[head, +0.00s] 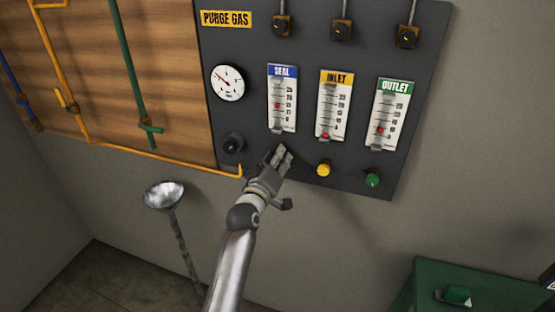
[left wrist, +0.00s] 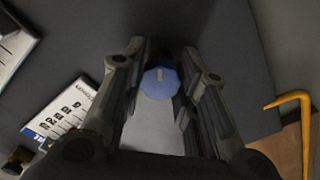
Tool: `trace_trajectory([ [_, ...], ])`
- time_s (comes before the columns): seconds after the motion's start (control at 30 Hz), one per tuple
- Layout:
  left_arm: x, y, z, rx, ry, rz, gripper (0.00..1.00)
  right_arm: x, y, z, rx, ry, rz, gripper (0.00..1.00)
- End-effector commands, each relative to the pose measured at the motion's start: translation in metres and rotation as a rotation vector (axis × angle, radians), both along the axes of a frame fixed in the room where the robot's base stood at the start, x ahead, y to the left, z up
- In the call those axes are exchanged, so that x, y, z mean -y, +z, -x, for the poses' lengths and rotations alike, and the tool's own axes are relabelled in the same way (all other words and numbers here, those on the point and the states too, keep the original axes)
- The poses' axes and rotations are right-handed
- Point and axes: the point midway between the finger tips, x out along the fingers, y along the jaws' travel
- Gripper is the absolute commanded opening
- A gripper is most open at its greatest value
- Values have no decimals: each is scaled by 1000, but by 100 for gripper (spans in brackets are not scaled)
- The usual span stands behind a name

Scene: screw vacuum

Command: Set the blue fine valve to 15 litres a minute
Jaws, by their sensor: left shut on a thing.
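My left gripper (head: 282,155) is at the dark panel, just below the blue-labelled SEAL flow meter (head: 283,98). In the left wrist view its fingers (left wrist: 162,85) close on the sides of the blue fine valve knob (left wrist: 161,79), which has a pale mark on its face. In the head view the gripper hides this knob. The SEAL meter's red float stands around the middle of its scale. The numbers are too small to read surely. My right gripper is in neither view.
The yellow knob (head: 323,169) and green knob (head: 372,179) sit right of my gripper, under the INLET (head: 334,105) and OUTLET (head: 390,114) meters. A black knob (head: 233,143) and a gauge (head: 227,83) are to the left. A metal funnel (head: 164,195) stands lower left.

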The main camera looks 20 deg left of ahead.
Motion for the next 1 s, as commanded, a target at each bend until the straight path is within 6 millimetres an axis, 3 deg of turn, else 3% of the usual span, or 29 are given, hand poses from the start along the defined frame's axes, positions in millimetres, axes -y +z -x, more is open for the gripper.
trace_trajectory([
  [0.2, 0, 1, 0, 2, 1, -1, 4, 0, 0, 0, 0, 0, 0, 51],
  [0.23, 0, 1, 0, 2, 1, -1, 32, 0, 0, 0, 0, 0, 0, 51],
  [0.4, 0, 1, 0, 2, 1, -1, 51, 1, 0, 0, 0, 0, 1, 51],
  [0.77, 0, 0, 3, 0, 0, -2, 51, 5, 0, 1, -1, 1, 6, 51],
  [1.0, -1, -1, 36, -1, 1, -1, 51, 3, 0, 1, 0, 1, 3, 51],
])
